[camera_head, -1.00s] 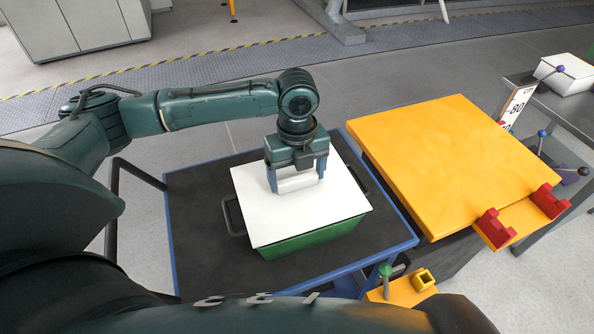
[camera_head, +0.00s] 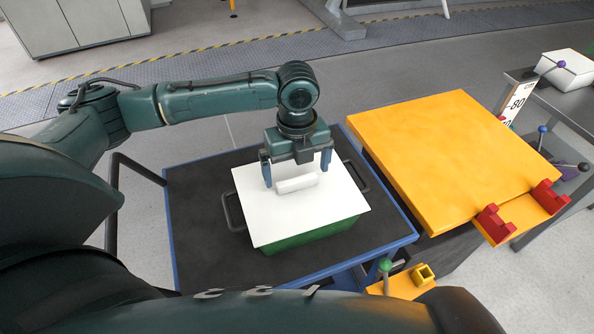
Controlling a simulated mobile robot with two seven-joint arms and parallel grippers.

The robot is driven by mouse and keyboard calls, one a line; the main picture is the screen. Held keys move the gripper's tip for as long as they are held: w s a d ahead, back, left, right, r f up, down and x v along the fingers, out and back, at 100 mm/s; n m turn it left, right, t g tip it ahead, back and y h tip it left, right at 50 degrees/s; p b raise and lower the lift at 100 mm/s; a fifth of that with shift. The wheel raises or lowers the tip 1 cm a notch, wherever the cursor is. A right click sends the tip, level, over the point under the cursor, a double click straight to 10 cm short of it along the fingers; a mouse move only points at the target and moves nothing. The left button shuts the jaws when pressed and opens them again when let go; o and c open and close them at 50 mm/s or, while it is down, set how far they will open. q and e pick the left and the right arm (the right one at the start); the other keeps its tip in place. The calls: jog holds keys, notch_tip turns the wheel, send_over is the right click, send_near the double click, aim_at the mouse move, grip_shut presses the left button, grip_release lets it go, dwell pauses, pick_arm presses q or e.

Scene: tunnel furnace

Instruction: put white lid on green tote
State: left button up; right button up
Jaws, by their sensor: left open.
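The white lid (camera_head: 300,218) lies flat on top of the green tote (camera_head: 318,236), covering its opening as far as I can see. A white bar handle (camera_head: 296,184) stands on the lid. The tote, with dark side handles, stands on a blue-framed cart (camera_head: 200,225) with a dark top. My left gripper (camera_head: 296,177) is open just above the lid, its fingers at either end of the handle and apart from it. My right gripper is not in view.
A yellow table (camera_head: 455,150) with red blocks (camera_head: 494,223) stands close to the right of the cart. A grey table (camera_head: 560,110) with a white box (camera_head: 566,72) is at the far right. The cart top left of the tote is clear.

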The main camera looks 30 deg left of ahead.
aim_at(297, 179)
pick_arm(q)
notch_tip(297, 179, up, 12)
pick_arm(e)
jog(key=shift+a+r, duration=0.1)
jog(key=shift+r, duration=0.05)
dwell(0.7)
